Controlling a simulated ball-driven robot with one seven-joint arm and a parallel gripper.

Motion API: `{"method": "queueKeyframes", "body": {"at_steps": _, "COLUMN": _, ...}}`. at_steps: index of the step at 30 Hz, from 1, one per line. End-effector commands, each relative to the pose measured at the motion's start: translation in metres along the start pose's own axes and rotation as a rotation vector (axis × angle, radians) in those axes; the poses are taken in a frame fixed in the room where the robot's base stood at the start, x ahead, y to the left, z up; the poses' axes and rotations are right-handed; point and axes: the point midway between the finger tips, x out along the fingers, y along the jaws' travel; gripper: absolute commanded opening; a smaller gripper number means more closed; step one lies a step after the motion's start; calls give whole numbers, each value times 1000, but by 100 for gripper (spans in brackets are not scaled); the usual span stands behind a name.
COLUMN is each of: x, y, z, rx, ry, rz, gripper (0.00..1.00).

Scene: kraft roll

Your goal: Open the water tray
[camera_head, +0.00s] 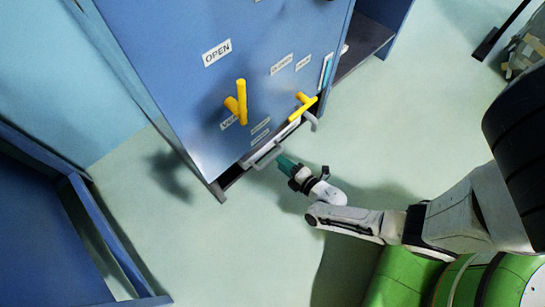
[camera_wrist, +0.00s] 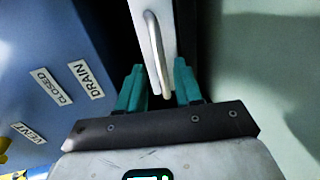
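The water tray (camera_head: 270,141) is a narrow pale front low on the blue cabinet in the head view, with a grey bar handle (camera_head: 267,155). In the wrist view its white front (camera_wrist: 142,27) and the bar handle (camera_wrist: 155,48) run up from between my fingers. My gripper (camera_head: 286,162) is low at the cabinet's foot, at the handle. In the wrist view my gripper (camera_wrist: 160,88) has its teal fingers apart, one on each side of the handle's near end. I see no clear contact. How far the tray is out is hard to tell.
Yellow handles (camera_head: 241,102) and (camera_head: 303,107) stick out from the cabinet face above the tray. A DRAIN label (camera_wrist: 86,79) shows left of my fingers. A blue frame (camera_head: 95,225) stands at the left. The pale floor (camera_head: 225,250) in front is clear.

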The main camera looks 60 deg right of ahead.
Motion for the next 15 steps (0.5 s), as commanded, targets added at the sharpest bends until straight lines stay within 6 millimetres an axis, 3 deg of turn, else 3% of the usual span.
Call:
{"method": "queueKeyframes", "body": {"at_steps": 6, "x": 37, "y": -4, "z": -1, "rx": 1, "ry": 3, "rz": 2, "gripper": 35}}
{"method": "queueKeyframes", "body": {"at_steps": 15, "x": 55, "y": 0, "z": 0, "rx": 0, "ry": 1, "rz": 0, "gripper": 35}}
